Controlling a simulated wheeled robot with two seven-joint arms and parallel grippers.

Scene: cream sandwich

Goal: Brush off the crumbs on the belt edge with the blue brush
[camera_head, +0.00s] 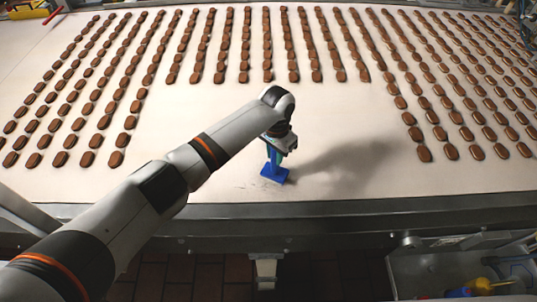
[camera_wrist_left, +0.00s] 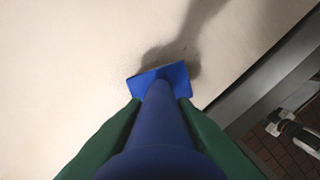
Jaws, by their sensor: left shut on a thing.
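The blue brush (camera_head: 275,173) stands near the front edge of the pale belt (camera_head: 340,180). My left gripper (camera_head: 281,148) is shut on its handle from above. In the left wrist view the brush (camera_wrist_left: 163,82) points away from me between the green fingers (camera_wrist_left: 160,125), its head at the belt surface. In the left wrist view, fine specks and a small dark crumb (camera_wrist_left: 184,48) show beyond the head. My right gripper is not in view.
Many rows of brown biscuits (camera_head: 268,45) cover the belt's back and sides; the front middle is bare. A dark metal rail (camera_head: 340,210) runs along the belt's front. A metal bin (camera_head: 455,272) with coloured items stands below at the right.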

